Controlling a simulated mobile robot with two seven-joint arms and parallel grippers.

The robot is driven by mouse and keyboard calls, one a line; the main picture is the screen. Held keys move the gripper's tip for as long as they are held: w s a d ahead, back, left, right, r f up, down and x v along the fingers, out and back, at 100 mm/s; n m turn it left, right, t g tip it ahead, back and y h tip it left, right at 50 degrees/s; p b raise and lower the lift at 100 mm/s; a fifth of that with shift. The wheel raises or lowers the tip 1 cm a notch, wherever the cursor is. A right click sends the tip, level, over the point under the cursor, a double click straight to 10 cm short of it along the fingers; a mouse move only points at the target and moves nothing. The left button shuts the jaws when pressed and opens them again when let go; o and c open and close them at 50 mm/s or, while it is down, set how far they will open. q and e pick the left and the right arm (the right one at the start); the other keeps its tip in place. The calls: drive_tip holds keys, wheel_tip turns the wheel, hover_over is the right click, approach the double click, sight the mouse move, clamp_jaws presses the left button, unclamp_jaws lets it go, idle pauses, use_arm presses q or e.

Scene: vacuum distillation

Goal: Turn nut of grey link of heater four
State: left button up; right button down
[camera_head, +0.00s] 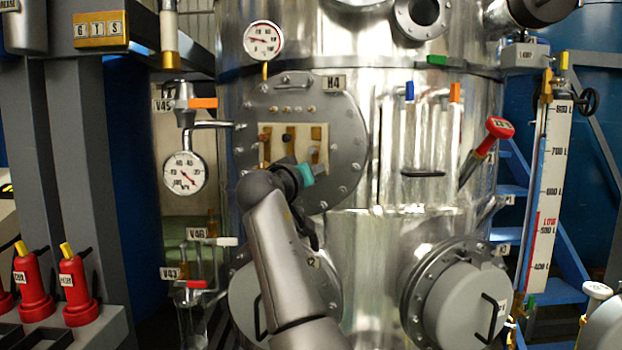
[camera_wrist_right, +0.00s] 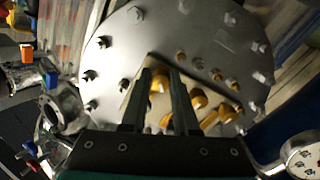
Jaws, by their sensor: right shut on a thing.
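Heater four is the round grey bolted flange (camera_head: 345,110) labelled H4 (camera_head: 333,83) on the steel vessel; it also fills the middle of the right wrist view (camera_wrist_right: 120,55). A pale plate (camera_head: 302,134) on it carries several short links with brass-coloured nuts. My right gripper (camera_head: 317,160) is at the lower right of this plate. In the wrist view its two dark fingers (camera_wrist_right: 162,76) are close together on a brass nut (camera_wrist_right: 160,84), which shows between them. Which link is the grey one I cannot tell. My left gripper is not in view.
A pressure gauge (camera_head: 185,173) and the orange-handled valve V45 (camera_head: 202,103) are left of the flange. Another round cover (camera_head: 466,300) with a handle is at the lower right. A red-handled lever (camera_head: 499,128) sticks out on the right.

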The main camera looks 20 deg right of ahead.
drive_tip(key=shift+m+b, duration=0.95)
drive_tip(key=shift+m, duration=2.85)
drive_tip(key=c, duration=0.7)
unclamp_jaws()
drive_tip(key=shift+o, duration=0.2)
drive_tip(key=b+v, duration=0.2)
drive_tip(key=v, duration=1.3)
drive_tip(key=shift+s+a, duration=0.1)
